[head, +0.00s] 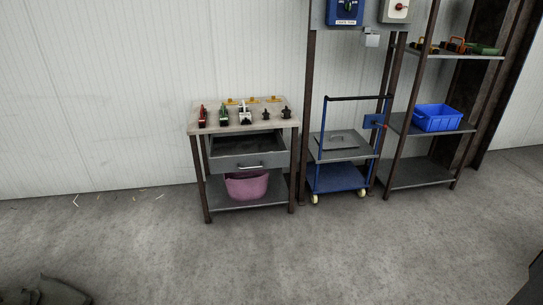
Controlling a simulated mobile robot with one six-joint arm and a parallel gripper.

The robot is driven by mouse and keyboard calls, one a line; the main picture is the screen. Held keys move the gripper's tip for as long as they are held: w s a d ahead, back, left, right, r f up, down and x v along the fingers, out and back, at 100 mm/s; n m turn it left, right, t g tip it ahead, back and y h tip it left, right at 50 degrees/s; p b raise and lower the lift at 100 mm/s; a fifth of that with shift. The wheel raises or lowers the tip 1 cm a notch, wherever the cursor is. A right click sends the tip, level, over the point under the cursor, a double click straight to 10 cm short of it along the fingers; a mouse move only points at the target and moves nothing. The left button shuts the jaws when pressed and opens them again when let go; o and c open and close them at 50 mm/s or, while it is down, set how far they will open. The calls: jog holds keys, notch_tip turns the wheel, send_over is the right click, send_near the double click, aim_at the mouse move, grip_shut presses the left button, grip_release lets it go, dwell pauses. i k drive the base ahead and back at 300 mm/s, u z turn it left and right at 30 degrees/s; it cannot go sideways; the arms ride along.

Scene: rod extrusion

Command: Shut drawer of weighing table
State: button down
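The weighing table (196,160) stands against the white wall, left of a blue trolley. Its pale top (262,107) bears several small red, green, white and black items. The grey drawer (230,162) under the top is pulled out towards me, and its dark inside shows. I cannot make out anything in it. A light bar handle (249,167) sits on the drawer's front. My gripper is not in view.
A pink tub (247,187) stands on the table's lower shelf. Right of it are the blue trolley (336,179) and a shelf rack (418,174) with a blue crate (437,119). Concrete floor before the table is clear. Dark shapes at both lower corners are unclear.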

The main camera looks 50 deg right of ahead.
aim_at(248, 150)
jog(key=z, duration=0.25)
jog(key=i, duration=1.05)
jog(key=z, duration=0.4)
